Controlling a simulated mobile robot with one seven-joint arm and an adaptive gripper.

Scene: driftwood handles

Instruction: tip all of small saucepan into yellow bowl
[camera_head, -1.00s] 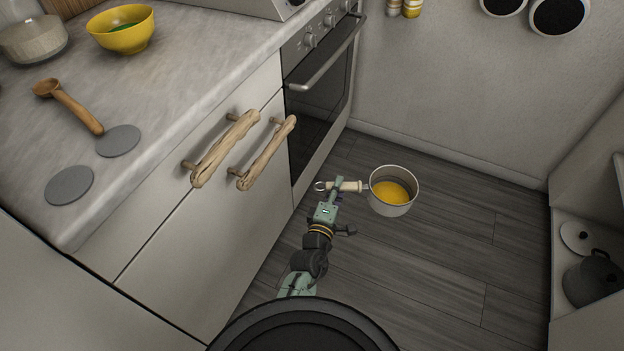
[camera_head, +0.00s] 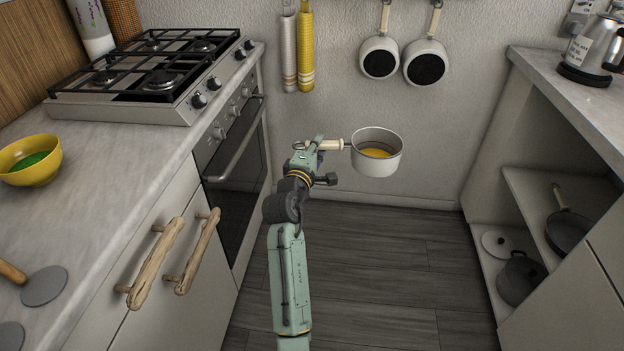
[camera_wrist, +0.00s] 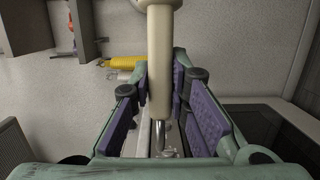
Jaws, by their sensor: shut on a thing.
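The small saucepan (camera_head: 377,152) is a pale pot with a cream handle and yellow contents (camera_head: 375,153). It is upright in the air over the floor, right of the oven. My gripper (camera_head: 318,146) is shut on its handle; the handle also shows between the purple finger pads in the wrist view (camera_wrist: 160,75). The yellow bowl (camera_head: 45,172) stands on the left counter at the picture's left edge, with something green inside (camera_head: 30,160). The saucepan is well to the right of the bowl, apart from it.
A gas hob (camera_head: 150,85) stands on the left counter behind the bowl. Driftwood handles (camera_head: 155,262) stick out from the cabinet front. Pans (camera_head: 379,57) hang on the back wall. A kettle (camera_head: 592,50) stands on the right counter. The floor between the cabinets is clear.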

